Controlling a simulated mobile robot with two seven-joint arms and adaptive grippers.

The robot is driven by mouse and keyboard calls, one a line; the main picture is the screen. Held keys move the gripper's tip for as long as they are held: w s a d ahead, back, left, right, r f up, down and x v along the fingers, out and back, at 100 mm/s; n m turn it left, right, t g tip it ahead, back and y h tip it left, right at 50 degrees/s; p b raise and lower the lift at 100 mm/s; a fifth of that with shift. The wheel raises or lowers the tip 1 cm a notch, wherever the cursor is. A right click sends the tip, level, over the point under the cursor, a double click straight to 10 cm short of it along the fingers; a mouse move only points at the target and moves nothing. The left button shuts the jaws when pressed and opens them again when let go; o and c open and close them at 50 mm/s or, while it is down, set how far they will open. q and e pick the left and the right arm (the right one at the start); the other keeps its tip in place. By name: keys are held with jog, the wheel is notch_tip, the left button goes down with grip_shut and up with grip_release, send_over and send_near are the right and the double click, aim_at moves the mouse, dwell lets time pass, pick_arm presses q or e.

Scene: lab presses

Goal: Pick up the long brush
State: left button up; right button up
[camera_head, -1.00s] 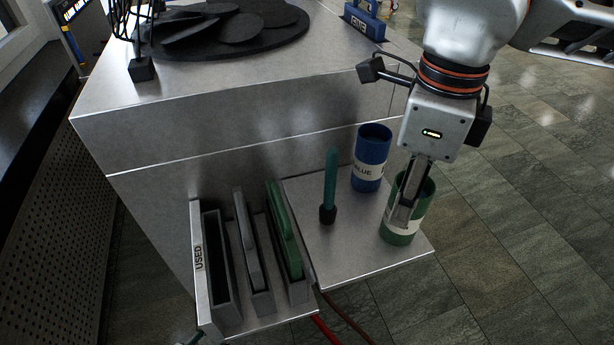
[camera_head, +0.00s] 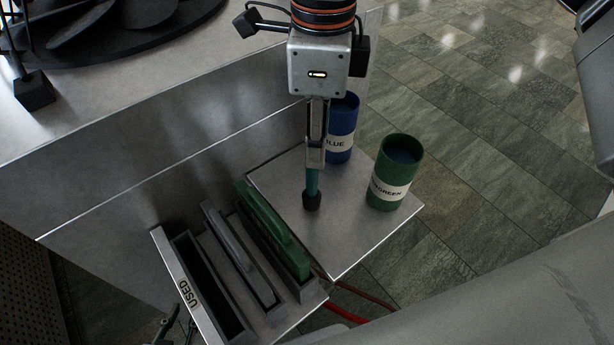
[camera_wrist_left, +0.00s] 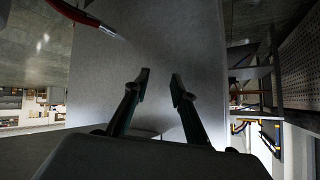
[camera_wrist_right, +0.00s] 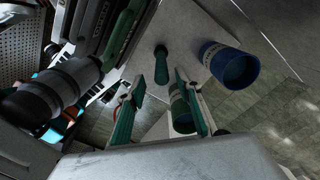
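The long brush (camera_head: 312,184) has a teal handle and a dark round foot, and stands upright on the metal side shelf (camera_head: 345,238). My right gripper (camera_head: 316,160) points down in front of its upper part in the head view, hiding the top of the handle. In the right wrist view the brush (camera_wrist_right: 161,66) appears in line with the gap between the open fingers (camera_wrist_right: 163,92); contact cannot be told. My left gripper (camera_head: 178,320) is low at the left, below the holder. Its fingers (camera_wrist_left: 158,82) are apart and empty, facing a grey panel.
A blue cup (camera_head: 343,118) stands just behind the brush. A green cup (camera_head: 391,172) stands to its right. A slotted holder (camera_head: 163,245) marked USED, with grey and green pieces, lies to the left. Red cables (camera_head: 345,315) hang below the shelf.

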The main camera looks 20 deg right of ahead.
aim_at(312, 175)
jog(key=f, duration=0.6)
jog(key=shift+w+a+f+b, duration=0.15)
jog(key=shift+w+a+b, duration=0.1)
jog(key=shift+w+b, duration=0.15)
grip_shut()
